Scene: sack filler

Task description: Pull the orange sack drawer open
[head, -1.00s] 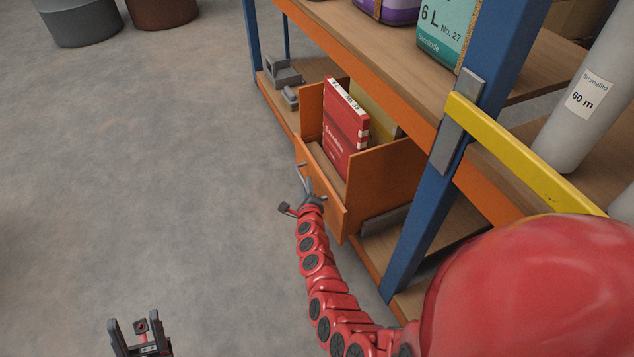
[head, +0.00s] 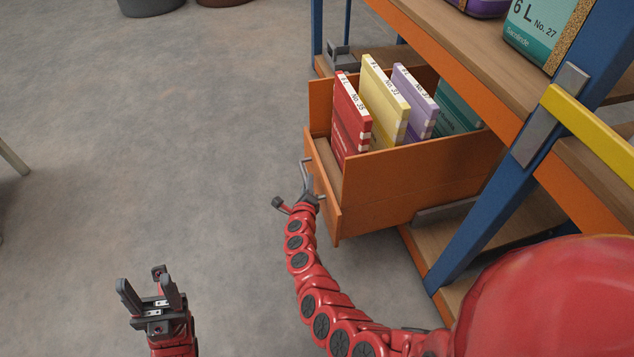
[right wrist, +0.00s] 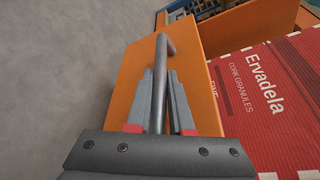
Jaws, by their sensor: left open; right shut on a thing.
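The orange sack drawer (head: 415,185) stands well out of the lower shelf in the head view. It holds a red sack (head: 350,118), a yellow sack (head: 385,100), a purple sack (head: 415,100) and a teal sack (head: 455,110), all upright. My right gripper (head: 308,190) is shut on the drawer's grey handle (head: 305,172) at the front panel. In the right wrist view the fingers (right wrist: 160,105) close around the handle bar (right wrist: 161,60), with the red sack (right wrist: 265,95) beside the panel. My left gripper (head: 150,292) is open and empty above the floor, apart from the drawer.
A blue shelf post (head: 500,160) with a yellow bar (head: 590,125) stands right of the drawer. The upper shelf (head: 470,65) carries a teal container (head: 540,35). The concrete floor (head: 180,130) left of the drawer is clear.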

